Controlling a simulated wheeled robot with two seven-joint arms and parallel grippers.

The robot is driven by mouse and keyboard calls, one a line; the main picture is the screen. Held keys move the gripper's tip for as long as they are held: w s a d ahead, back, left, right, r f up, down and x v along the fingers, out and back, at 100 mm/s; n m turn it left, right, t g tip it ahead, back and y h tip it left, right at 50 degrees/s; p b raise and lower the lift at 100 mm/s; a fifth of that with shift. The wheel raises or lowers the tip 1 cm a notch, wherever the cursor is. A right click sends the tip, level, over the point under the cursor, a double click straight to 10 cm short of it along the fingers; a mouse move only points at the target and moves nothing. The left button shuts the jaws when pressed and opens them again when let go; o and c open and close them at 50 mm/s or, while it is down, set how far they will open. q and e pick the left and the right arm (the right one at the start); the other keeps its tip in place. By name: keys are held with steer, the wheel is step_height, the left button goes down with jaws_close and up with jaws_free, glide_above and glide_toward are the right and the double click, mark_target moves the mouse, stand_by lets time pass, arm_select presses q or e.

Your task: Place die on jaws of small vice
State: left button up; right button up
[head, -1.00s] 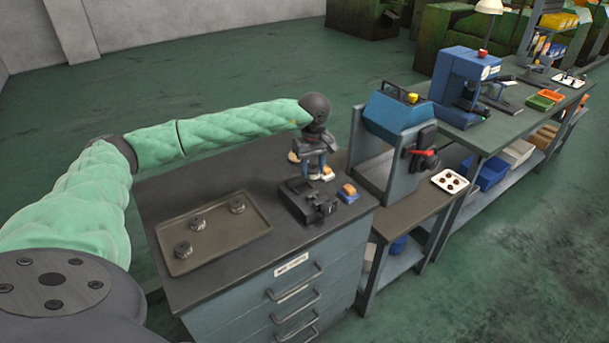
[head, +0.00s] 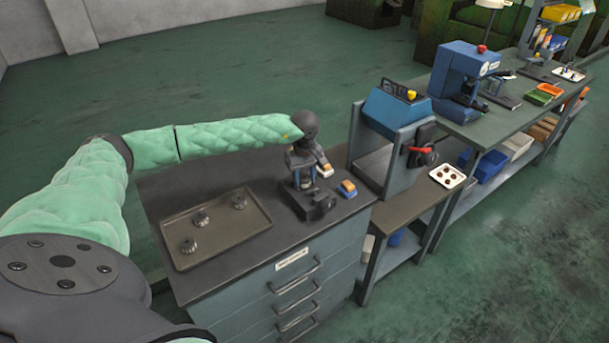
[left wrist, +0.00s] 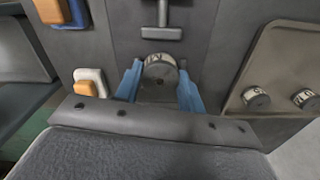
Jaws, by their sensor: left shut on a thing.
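My left gripper (head: 301,184) is shut on a round grey die with a pale marked band (left wrist: 160,67); its blue fingers (left wrist: 160,90) lie on both sides of the die. It is over the small dark vice (head: 318,207) on the cabinet top. In the left wrist view the vice's T-shaped handle (left wrist: 162,33) shows beyond the die. The jaws are hidden under die and gripper, so I cannot tell whether the die touches them. More dies (head: 188,246) stand on the tray (head: 235,230). My right gripper is out of view.
An orange-and-white block (head: 324,171) and an orange-and-blue block (head: 347,188) lie right of the vice. A blue machine (head: 395,110) stands on the lower bench to the right. The cabinet top (head: 165,182) is bare behind the tray.

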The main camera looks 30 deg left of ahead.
mark_target(305, 177)
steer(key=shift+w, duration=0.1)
arm_select(q)
steer(key=o, duration=1.2)
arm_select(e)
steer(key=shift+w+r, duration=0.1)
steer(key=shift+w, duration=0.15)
arm_select(q)
steer(key=shift+r, duration=0.1)
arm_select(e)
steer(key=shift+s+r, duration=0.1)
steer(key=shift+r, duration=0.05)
arm_select(q)
steer(key=shift+r+b, duration=0.1)
steer(key=shift+b, duration=0.2)
step_height(305, 177, up, 4)
steer(key=b, duration=0.2)
steer(key=shift+r+b, duration=0.2)
steer(key=shift+b, duration=0.15)
steer(key=shift+r+b, duration=1.45)
steer(key=shift+r, duration=2.2)
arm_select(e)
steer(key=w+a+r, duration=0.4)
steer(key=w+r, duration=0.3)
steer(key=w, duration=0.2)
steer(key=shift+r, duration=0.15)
